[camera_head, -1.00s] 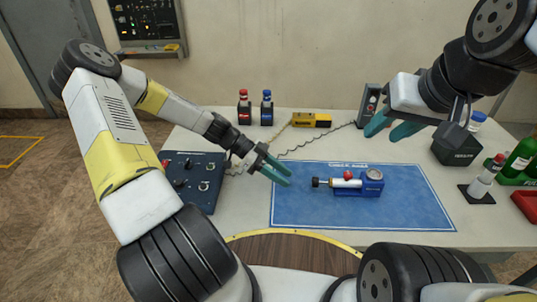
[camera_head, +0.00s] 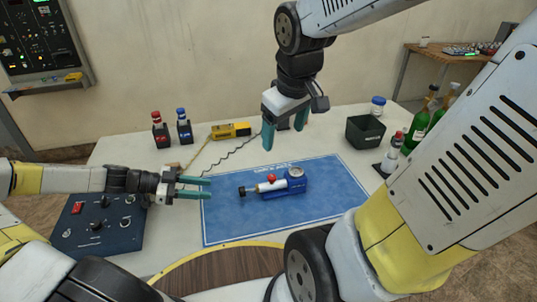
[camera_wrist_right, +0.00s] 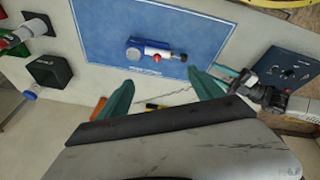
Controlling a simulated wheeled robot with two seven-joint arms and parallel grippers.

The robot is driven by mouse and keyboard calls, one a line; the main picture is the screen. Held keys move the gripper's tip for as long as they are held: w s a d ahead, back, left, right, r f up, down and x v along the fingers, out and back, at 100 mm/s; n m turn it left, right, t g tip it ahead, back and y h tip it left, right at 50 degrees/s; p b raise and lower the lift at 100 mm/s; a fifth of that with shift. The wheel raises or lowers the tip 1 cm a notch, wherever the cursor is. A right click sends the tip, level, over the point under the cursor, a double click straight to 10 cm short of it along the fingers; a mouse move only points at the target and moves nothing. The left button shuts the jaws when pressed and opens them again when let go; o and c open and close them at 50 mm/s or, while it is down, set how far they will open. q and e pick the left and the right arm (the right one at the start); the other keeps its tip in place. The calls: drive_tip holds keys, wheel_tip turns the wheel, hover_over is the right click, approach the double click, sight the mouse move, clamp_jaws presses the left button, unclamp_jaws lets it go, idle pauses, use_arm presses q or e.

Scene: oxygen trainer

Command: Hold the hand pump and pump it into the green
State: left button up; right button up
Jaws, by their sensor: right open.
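The hand pump (camera_head: 283,183) lies on the blue mat (camera_head: 225,222). It has a blue body with a round gauge at its right end, a white barrel, a red knob on top and a black plunger handle at its left. It also shows in the right wrist view (camera_wrist_right: 150,51), ahead of the fingers. My left gripper (camera_head: 210,187) is open and empty at the mat's left edge, left of the handle. My right gripper (camera_head: 284,136) is open and empty, pointing down above the table behind the pump; its fingers show in the right wrist view (camera_wrist_right: 160,90). The gauge reading is too small to tell.
A dark control panel box (camera_head: 98,222) stands left of the mat. Two small bottles (camera_head: 172,130) and a yellow device (camera_head: 230,131) with a coiled cord stand at the back. A black bin (camera_head: 365,131) and green bottles (camera_head: 420,125) are at right. The mat around the pump is clear.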

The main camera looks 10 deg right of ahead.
drive_tip(key=w+d+f+n+g+h, duration=0.3)
drive_tip(key=w+f+n, duration=0.4)
drive_tip(key=f, duration=0.3)
drive_tip(key=n+h, duration=0.1)
drive_tip(key=n, duration=0.5)
approach(290, 182)
drive_tip(key=shift+g, duration=0.4)
drive_tip(key=w+f, duration=0.1)
drive_tip(key=w+d+f, duration=0.1)
drive_tip(key=f, duration=0.1)
drive_tip(key=w+f, duration=0.1)
drive_tip(key=shift+w+d+f, duration=0.15)
drive_tip(key=shift+d+f, duration=0.1)
drive_tip(key=shift+f, duration=0.05)
drive_tip(key=shift+d+f+h, duration=0.15)
drive_tip(key=shift+f+h, duration=0.15)
drive_tip(key=shift+f, duration=0.4)
drive_tip(key=shift+x, duration=3.45)
drive_tip(key=shift+w, duration=0.1)
clamp_jaws()
